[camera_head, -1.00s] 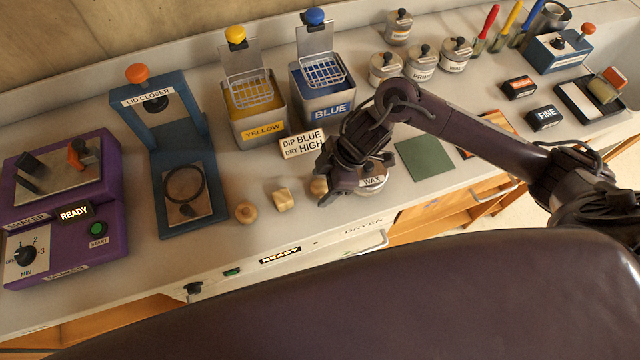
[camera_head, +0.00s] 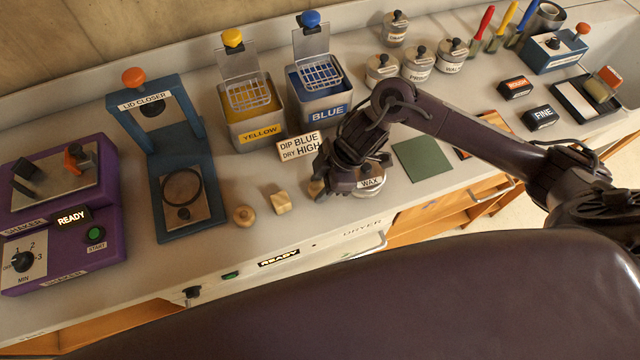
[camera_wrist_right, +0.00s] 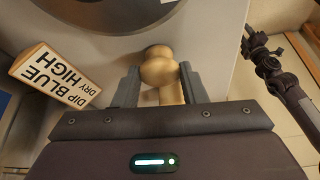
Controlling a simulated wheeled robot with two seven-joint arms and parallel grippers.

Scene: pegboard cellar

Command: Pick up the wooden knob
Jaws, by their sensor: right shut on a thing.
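The wooden knob (camera_wrist_right: 160,68) is a pale, rounded piece with a narrower stem. In the right wrist view it sits between the two fingers of my right gripper (camera_wrist_right: 160,86), which is shut on it. In the head view my right gripper (camera_head: 319,192) is low over the bench near the front edge, and the knob (camera_head: 315,187) is mostly hidden by the fingers. I cannot tell whether the knob still touches the bench.
The DIP BLUE sign (camera_head: 299,146) stands behind. A green square (camera_head: 422,159) lies farther right.

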